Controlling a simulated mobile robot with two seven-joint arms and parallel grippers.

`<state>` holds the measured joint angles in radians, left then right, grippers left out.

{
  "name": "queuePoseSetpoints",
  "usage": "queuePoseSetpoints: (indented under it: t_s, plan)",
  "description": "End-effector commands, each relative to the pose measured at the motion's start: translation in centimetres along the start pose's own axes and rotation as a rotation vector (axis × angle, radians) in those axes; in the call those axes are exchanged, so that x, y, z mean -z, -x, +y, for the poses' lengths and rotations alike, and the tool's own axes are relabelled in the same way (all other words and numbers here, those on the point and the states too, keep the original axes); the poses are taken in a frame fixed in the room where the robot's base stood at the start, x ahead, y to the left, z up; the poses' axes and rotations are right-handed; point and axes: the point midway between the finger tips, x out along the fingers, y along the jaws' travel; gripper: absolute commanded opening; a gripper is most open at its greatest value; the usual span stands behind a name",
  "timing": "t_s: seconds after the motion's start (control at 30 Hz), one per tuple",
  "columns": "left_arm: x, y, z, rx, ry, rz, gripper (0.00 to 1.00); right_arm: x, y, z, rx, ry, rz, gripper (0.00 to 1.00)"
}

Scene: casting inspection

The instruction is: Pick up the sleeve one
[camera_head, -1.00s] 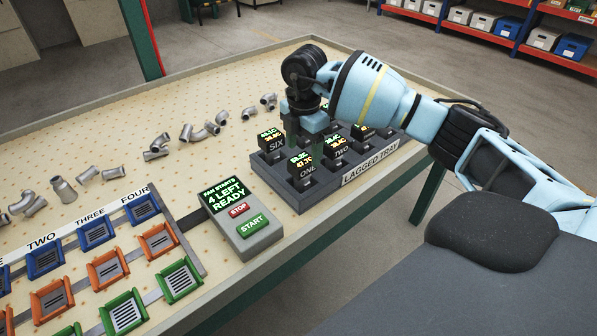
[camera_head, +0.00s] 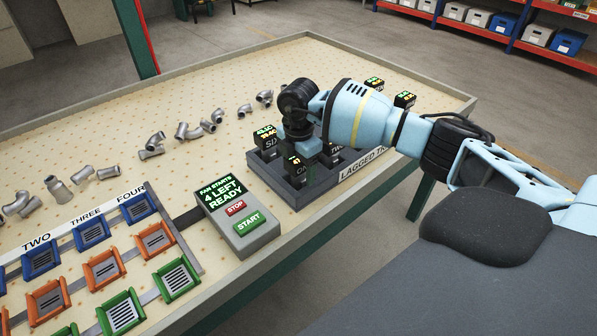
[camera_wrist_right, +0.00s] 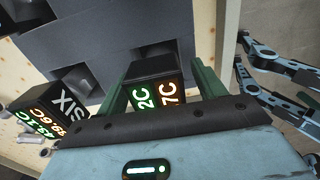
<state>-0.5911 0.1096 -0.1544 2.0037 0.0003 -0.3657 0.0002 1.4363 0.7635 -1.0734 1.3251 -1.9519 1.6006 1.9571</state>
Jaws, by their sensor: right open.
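Sleeve one (camera_head: 297,172), a dark block with a lit readout and a partly hidden label, sits in the near left of the lagged tray (camera_head: 297,197). My right gripper (camera_head: 309,152) points down over it and covers part of it. In the right wrist view its green fingers are apart, one on each side of a block with green and orange digits (camera_wrist_right: 157,92), apparently sleeve one; whether they touch it is unclear. Sleeve six (camera_head: 267,142) stands just behind, and also shows at left in the wrist view (camera_wrist_right: 60,108). My left gripper is not seen.
More sleeves stand in the tray, some hidden by my right arm. A fan control box (camera_head: 238,219) stands left of the tray. Metal pipe castings (camera_head: 190,131) lie behind it. Coloured slots (camera_head: 103,271) fill the near left. The table's raised edge (camera_head: 230,287) runs in front.

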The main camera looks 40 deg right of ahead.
Motion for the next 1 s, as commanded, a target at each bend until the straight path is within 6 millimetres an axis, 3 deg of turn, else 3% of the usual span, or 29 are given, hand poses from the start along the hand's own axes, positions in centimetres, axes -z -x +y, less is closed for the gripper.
queuePoseSetpoints:
  t_s: [0.13,0.57,0.83,1.0]
  plan:
    - [0.0,0.0,0.0,0.000,0.000,0.000,0.36,0.0,0.0,0.0,0.000,0.001,0.000,0.66]
    - [-0.6,0.3,0.1,-0.001,0.002,-0.012,0.36,0.0,0.1,0.0,0.000,0.001,0.000,0.10]
    - [-0.9,0.4,0.1,-0.001,0.003,-0.018,0.36,0.0,0.4,0.1,-0.002,0.001,0.000,0.09]
    - [-0.6,0.4,0.1,-0.001,0.002,-0.014,0.36,0.0,2.3,0.1,-0.007,0.002,0.001,0.09]
